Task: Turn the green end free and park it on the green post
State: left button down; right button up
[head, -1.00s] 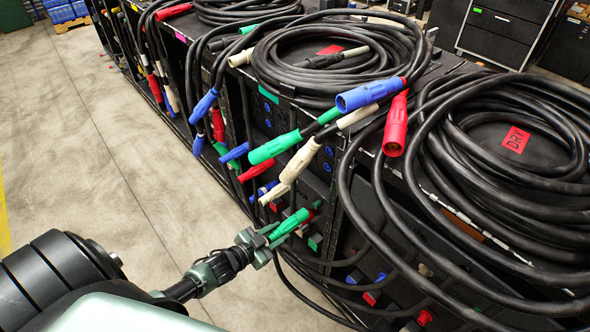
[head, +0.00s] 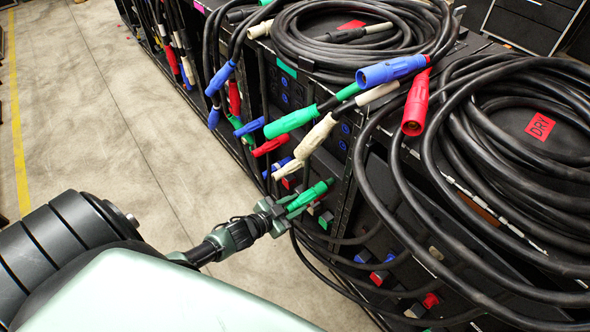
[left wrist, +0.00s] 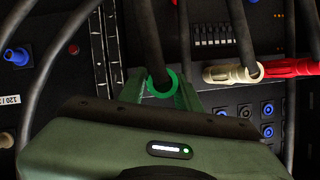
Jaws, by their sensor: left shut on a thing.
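My left gripper (head: 290,208) is shut on a green cable end (head: 311,194) low at the front of the black rack. The green end points up and to the right, toward the panel. In the left wrist view the left gripper (left wrist: 158,95) has a finger on each side of the green end's ring (left wrist: 163,83), with a black cable coming out of it. Whether the far tip sits in a socket is hidden. A small green fitting (head: 326,218) shows on the panel just below; I cannot tell whether it is the green post. My right gripper is not in view.
Another green connector (head: 290,122) hangs above, beside a white one (head: 316,134). Blue (head: 390,70) and red (head: 416,103) connectors hang at the rack's top edge. Loose black cables cross the front at the right. The concrete floor (head: 95,120) at the left is clear.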

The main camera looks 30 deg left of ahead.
pick_arm(q)
jog(key=shift+w+d, duration=0.25)
jog(key=shift+w, duration=0.45)
jog(key=shift+w, duration=0.2)
jog(key=shift+s, duration=0.15)
jog(key=shift+w+d, duration=0.15)
jog(key=shift+w, duration=0.2)
jog(key=shift+w+d+b, duration=0.1)
jog(key=shift+w+b, duration=0.15)
jog(key=shift+b, duration=0.1)
jog(key=shift+w+d, duration=0.15)
jog(key=shift+w, duration=0.4)
jog(key=c, duration=0.9)
grip_release()
jog(key=shift+w, duration=0.1)
